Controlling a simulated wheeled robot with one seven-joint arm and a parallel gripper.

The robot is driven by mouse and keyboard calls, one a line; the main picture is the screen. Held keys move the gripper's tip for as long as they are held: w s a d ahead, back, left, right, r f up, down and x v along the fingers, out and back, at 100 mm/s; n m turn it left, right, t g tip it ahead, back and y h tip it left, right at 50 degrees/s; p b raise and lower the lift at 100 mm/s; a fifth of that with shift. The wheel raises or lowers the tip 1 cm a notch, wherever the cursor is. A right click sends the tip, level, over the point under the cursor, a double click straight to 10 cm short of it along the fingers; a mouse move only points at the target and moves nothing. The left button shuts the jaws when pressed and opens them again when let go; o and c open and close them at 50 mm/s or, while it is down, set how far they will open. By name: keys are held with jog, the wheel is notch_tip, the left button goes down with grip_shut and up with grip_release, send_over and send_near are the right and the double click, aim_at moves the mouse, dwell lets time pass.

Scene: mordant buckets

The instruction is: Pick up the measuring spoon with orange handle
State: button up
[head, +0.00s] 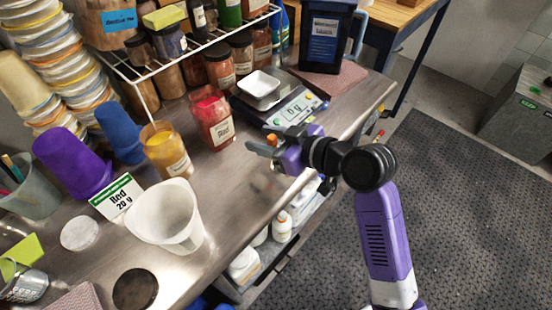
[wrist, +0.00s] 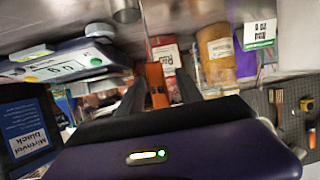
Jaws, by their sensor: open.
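The orange handle of the measuring spoon (wrist: 156,84) shows between the two dark fingers of my gripper (wrist: 160,92) in the wrist view. In the head view a small orange patch of the handle (head: 272,140) shows at my gripper (head: 264,151), over the bench just in front of the scale. My gripper is open, with one finger on each side of the handle. I cannot tell whether either finger touches it. I cannot make out the spoon's bowl for certain.
The scale (head: 300,112) with a white dish (head: 262,84) is close behind my gripper. A red jar (head: 210,122), yellow jar (head: 166,150), "Red 20 g" sign (head: 117,196) and white bucket (head: 168,222) stand to the left. The bench's front edge is close.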

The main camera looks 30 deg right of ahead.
jog(key=shift+w+a+f, duration=0.1)
jog(key=shift+w+f, duration=0.05)
jog(key=shift+w, duration=0.1)
grip_shut()
notch_tip(320, 180, up, 20)
jog(key=p, duration=0.1)
dwell(0.6)
dwell(0.7)
